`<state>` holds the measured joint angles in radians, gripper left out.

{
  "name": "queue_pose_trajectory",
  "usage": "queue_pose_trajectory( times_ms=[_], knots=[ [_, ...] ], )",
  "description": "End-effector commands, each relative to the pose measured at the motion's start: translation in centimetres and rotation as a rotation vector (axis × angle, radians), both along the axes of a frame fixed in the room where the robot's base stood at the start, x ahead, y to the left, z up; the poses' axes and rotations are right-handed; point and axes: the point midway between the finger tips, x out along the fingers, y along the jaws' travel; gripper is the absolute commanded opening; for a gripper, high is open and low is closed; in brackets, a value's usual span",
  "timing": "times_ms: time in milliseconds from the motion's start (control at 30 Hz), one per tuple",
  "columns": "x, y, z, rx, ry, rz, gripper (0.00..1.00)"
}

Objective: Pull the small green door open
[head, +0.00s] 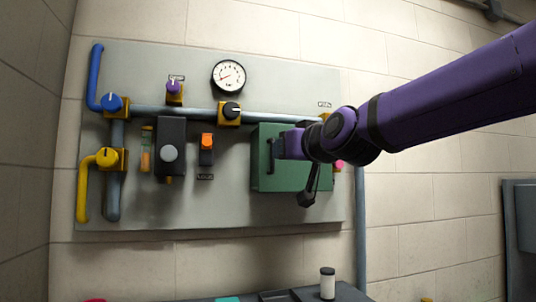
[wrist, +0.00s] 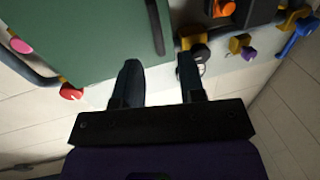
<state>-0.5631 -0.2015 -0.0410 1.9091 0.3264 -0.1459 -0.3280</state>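The small green door (head: 290,178) is the front of a green box on the grey wall panel. It looks shut. Its dark upright bar handle (head: 270,156) is on the door's left side. My gripper (head: 281,147) is in front of the door, close to the handle, and partly hides the door. In the wrist view my gripper (wrist: 158,65) is open, with two dark fingers apart and nothing between them. There the handle (wrist: 154,27) ends just beyond the fingertips, in line with the gap. Whether a finger touches it I cannot tell. The green door (wrist: 85,40) fills the upper left.
An orange switch (head: 207,141) and a dark box with a grey knob (head: 169,153) are left of the door. A pipe with a black knob (head: 231,109) runs above it. A pink knob (head: 340,164) is at its right. A shelf with a small canister (head: 327,283) lies below.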

Motion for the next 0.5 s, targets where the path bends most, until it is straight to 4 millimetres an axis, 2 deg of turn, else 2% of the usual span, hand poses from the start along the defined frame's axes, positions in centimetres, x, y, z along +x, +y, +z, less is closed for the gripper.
queue_pose_trajectory(
  times_ms=[300,500],
  knots=[
    [4.7,2.5,-0.2,-0.002,0.004,0.0,0.37],
    [6.4,3.3,0.0,-0.001,0.002,-0.001,0.37]
  ],
)
